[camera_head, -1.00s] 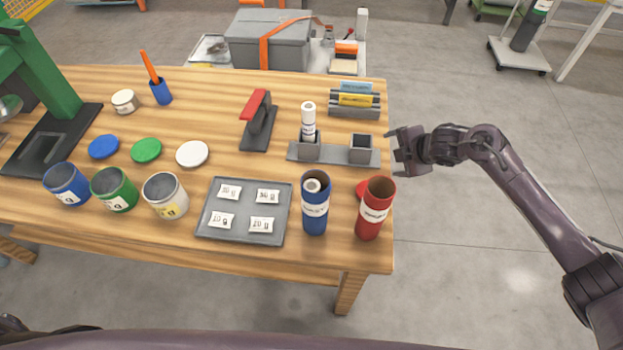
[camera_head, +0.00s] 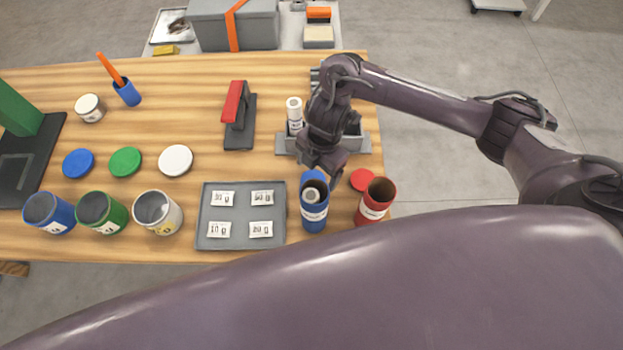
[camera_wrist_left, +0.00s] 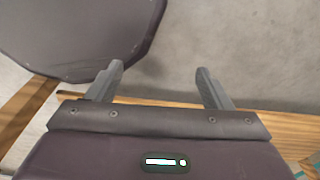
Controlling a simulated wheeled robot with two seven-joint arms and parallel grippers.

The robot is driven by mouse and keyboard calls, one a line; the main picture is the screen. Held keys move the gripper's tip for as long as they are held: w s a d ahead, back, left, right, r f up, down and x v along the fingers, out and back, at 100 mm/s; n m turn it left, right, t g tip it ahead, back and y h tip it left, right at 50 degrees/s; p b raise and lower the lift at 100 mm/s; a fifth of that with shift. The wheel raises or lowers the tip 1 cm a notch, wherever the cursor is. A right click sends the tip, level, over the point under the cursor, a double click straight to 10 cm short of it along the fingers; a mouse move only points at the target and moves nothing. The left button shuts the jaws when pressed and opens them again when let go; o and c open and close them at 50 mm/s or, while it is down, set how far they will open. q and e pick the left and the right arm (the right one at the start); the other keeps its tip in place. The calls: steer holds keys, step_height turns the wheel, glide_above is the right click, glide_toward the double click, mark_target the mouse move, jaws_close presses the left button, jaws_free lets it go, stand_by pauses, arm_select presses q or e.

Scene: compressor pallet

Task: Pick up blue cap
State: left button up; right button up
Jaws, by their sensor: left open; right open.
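A blue tube (camera_head: 314,214) stands open near the front right of the table, with a pale roll inside. A patch of blue shows at its back rim beside my right gripper; I cannot tell if it is a separate blue cap. A flat round blue lid (camera_head: 78,163) lies at the left, behind a blue tin (camera_head: 49,213). My right gripper (camera_head: 323,172) is open, pointing down just behind and above the blue tube; its fingertips are partly hard to make out. My left gripper (camera_wrist_left: 160,76) is open and empty in the left wrist view, beside the table edge.
A red tube (camera_head: 374,203) stands right of the blue tube, with a red cap (camera_head: 361,180) behind it. A grey tray (camera_head: 208,215) with packets lies to the left. A grey holder (camera_head: 288,143) with a white bottle (camera_head: 294,112) is behind my right gripper.

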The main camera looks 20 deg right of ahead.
steer(key=f, duration=0.3)
steer(key=shift+w+a+f, duration=0.1)
steer(key=shift+a+f, duration=0.25)
steer(key=shift+a, duration=0.05)
steer(key=shift+f, duration=0.1)
steer(key=c, duration=0.9)
arm_select(q)
steer(key=shift+w, duration=0.65)
arm_select(e)
steer(key=shift+c, duration=0.7)
